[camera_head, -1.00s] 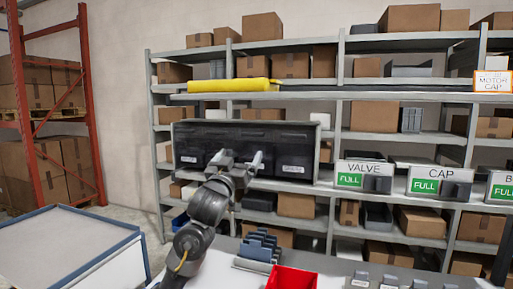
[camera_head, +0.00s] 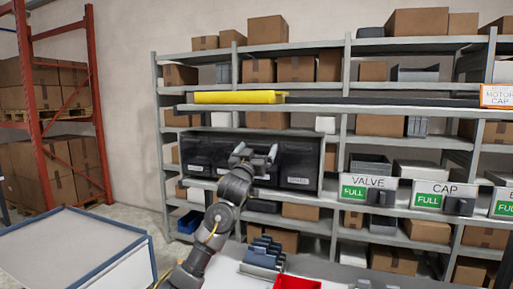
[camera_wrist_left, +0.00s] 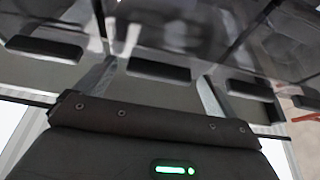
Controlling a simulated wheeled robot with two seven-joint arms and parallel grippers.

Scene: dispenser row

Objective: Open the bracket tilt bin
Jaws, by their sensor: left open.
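A row of dark, see-through tilt bins (camera_head: 213,150) in a grey frame stands on the shelf in the head view. Small white labels show on some bin fronts; I cannot read them, so I cannot tell which is the bracket bin. My left gripper (camera_head: 256,152) is open and empty in front of the middle bins, hiding part of them. In the left wrist view, the open fingers (camera_wrist_left: 154,88) are either side of a dark handle (camera_wrist_left: 158,70) on a bin front. I cannot tell whether they touch it. The bins look shut. My right gripper is not in view.
A yellow bin (camera_head: 240,97) lies on the shelf above. VALVE (camera_head: 368,188) and CAP (camera_head: 443,197) dispensers stand to the right. A red tray (camera_head: 297,283) and blue-grey parts (camera_head: 264,252) are on the near table. A blue-edged table (camera_head: 75,250) is at left.

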